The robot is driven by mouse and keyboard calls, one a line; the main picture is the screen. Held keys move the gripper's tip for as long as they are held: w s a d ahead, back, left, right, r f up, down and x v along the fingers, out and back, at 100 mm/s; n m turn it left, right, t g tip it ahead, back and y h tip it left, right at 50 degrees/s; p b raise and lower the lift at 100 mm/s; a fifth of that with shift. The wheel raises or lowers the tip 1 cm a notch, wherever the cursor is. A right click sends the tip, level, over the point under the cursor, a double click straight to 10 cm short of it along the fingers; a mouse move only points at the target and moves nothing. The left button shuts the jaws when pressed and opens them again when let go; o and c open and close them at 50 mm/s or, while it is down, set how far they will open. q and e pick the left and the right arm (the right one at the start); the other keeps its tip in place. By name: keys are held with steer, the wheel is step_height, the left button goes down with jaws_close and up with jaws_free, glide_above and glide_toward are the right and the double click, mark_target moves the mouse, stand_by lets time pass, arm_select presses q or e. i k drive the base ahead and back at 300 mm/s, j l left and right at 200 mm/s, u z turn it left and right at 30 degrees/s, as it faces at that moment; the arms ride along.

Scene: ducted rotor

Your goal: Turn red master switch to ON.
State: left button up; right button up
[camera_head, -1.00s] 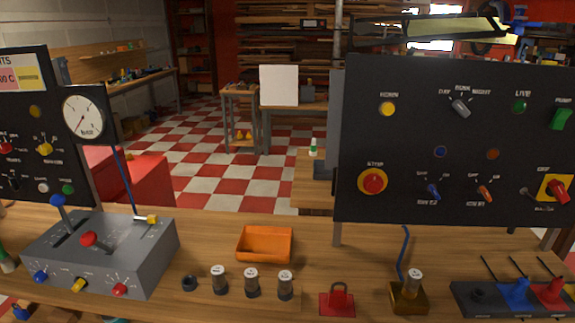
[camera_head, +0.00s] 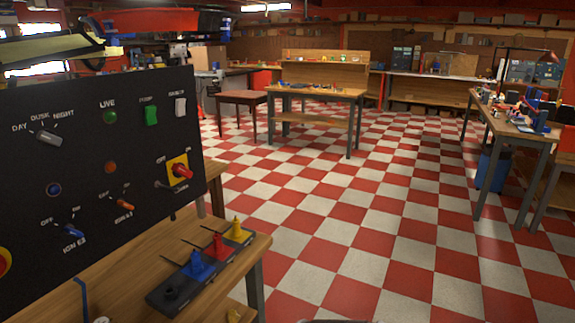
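The red master switch (camera_head: 182,171) is a red rotary handle on a yellow square plate (camera_head: 175,160) at the right end of the black control panel (camera_head: 90,130). An OFF label stands at the upper left of the plate; the lower label is too small to read surely. I cannot tell for sure which position the handle points to. Neither of my grippers shows in the head view.
Below the panel, the wooden bench (camera_head: 225,260) carries a dark strip (camera_head: 165,292) with blue, red and yellow levers. Tiled floor (camera_head: 350,220) lies open to the right. Another workbench (camera_head: 320,92) stands behind, and one (camera_head: 515,125) at the far right.

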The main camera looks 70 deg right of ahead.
mark_target(178, 170)
steer(key=z, duration=1.7)
steer(key=u, duration=0.2)
steer(key=i+l+u, duration=0.2)
steer(key=l+u, duration=0.2)
steer(key=i+l+u, duration=0.15)
steer(key=l+u, duration=0.3)
